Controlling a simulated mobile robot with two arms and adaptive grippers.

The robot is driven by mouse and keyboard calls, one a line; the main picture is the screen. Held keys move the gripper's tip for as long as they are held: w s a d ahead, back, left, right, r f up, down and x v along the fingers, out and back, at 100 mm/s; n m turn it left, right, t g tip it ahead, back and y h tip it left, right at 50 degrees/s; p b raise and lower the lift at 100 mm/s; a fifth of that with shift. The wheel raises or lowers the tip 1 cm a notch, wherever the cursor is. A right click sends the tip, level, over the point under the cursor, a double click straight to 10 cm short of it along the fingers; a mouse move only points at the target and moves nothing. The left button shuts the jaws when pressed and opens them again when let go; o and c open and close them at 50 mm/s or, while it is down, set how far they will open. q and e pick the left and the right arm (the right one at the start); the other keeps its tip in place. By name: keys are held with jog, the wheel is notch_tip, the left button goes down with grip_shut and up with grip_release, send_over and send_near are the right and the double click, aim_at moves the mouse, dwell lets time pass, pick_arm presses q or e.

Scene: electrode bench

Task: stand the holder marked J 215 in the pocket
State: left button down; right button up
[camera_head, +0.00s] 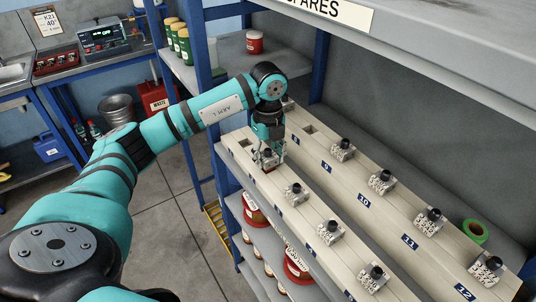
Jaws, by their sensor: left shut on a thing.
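My left gripper (268,148) points down over the near rail and is shut on a small holder (266,160). The holder looks upright, low at the rail's top, with a dark reddish patch by its base. I cannot read its marking, nor tell whether it touches the rail. My right gripper is not in view.
Several silver holders with black knobs stand along both rails, including one (294,193) close to the gripper on the near rail. Blue number plates such as 10 (363,200) mark the far rail. A green tape roll (475,231) lies behind.

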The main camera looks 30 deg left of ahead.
pick_arm(q)
jog(key=shift+f+b, duration=0.55)
jog(key=shift+f, duration=0.3)
jog(key=c, duration=0.6)
grip_release()
jog(key=shift+c, duration=0.2)
notch_tip(320, 180, up, 12)
jog(key=shift+r, duration=0.1)
